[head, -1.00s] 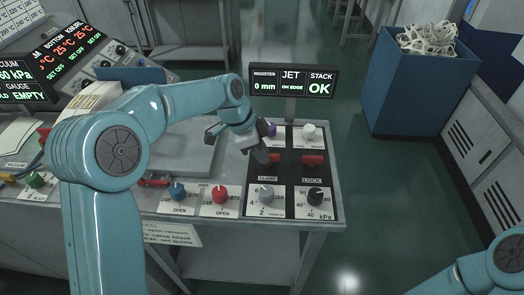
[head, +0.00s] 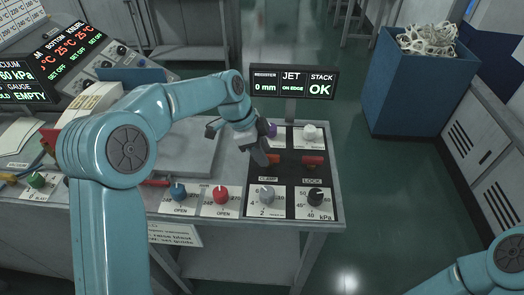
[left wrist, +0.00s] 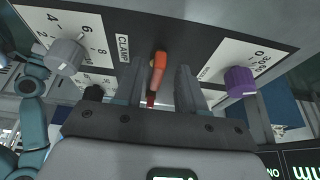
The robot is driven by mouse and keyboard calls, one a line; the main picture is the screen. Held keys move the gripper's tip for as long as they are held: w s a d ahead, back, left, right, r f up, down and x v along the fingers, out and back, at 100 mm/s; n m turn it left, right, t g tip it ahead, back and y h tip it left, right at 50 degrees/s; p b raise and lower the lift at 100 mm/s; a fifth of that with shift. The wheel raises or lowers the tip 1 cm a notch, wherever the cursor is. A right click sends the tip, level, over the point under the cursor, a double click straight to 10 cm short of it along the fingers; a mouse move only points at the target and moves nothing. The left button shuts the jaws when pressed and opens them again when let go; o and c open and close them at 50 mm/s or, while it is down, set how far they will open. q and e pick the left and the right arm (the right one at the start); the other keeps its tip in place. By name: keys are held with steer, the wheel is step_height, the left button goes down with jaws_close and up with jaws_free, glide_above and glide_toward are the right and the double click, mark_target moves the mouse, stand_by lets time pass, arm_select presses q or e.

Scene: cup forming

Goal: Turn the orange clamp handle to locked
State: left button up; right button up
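The orange clamp handle (head: 273,159) sits on the black panel above the CLAMP label, partly hidden by my left gripper (head: 260,146) in the head view. In the left wrist view the orange handle (left wrist: 158,66) points toward the camera, between the two dark fingers of my left gripper (left wrist: 161,82). A gap shows on each side of the handle, so the gripper is open around it and not closed on it. My right gripper is out of view; only part of my right arm shows at the lower right of the head view.
A red LOCK handle (head: 313,160) is to the right. Grey (head: 266,195) and black (head: 315,197) knobs lie in front; purple (left wrist: 239,82) and white (head: 309,133) knobs lie behind. A display (head: 292,81) stands at the back edge. A blue bin (head: 410,95) stands right.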

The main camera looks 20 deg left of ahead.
arm_select(q)
steer(key=v, duration=1.6)
steer(key=shift+p, duration=0.3)
steer(key=shift+s, duration=0.25)
